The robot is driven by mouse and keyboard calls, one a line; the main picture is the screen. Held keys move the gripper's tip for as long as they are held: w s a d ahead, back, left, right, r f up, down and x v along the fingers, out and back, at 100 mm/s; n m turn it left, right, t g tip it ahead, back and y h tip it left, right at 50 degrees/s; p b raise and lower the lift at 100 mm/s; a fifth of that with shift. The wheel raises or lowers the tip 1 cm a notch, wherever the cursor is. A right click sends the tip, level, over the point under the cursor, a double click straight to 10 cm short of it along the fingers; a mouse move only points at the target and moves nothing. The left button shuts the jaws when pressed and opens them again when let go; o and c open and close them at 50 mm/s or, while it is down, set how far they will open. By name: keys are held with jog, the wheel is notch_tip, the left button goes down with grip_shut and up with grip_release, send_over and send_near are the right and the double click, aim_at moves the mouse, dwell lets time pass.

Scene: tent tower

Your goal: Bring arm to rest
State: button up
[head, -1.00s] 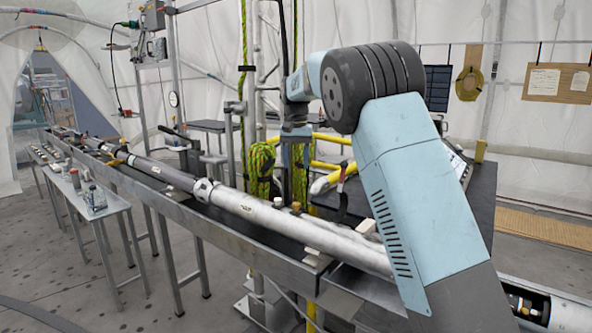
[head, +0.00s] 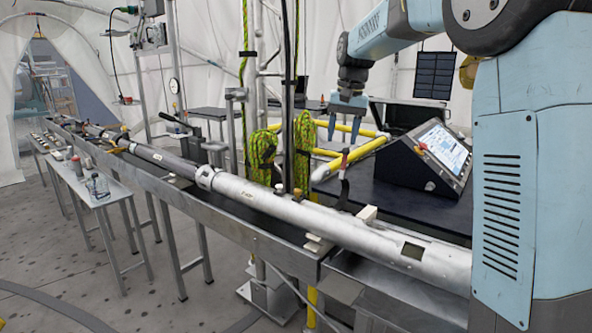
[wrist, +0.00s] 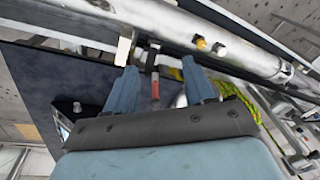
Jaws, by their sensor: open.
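My gripper (head: 347,114) points down in the head view, above the yellow rails at the back of the black bench. Its two blue-grey fingers are apart with nothing seen between them. In the wrist view the open fingers (wrist: 165,92) show at the bottom middle, with a red-and-black handled item and the long silver tube (wrist: 190,30) beyond them. My arm reaches in from the upper right of the head view, and its near link covers the right side.
The long silver tube (head: 270,207) lies along a metal trough. A console with a screen (head: 442,147) stands on the black bench (head: 390,192). Coiled yellow-green ropes (head: 303,150) hang near the gripper. A narrow side table (head: 112,188) stands at left.

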jog(key=s+d+r+t, duration=0.1)
jog(key=s+d, duration=0.2)
jog(key=s, duration=0.2)
jog(key=s+d+r, duration=0.1)
jog(key=s+d, duration=0.2)
jog(key=s, duration=0.2)
jog(key=s+d+f+t, duration=0.1)
jog(key=s+f, duration=0.2)
jog(key=s, duration=0.5)
jog(key=s+d+f+t, duration=0.1)
jog(key=s+d+f, duration=0.1)
jog(key=s, duration=0.6)
jog(key=s+d+f+n+t+h, duration=0.1)
jog(key=s+f, duration=0.3)
jog(key=s, duration=0.4)
jog(key=shift+s+d+f, duration=0.35)
jog(key=shift+d, duration=0.2)
jog(key=shift+c, duration=0.4)
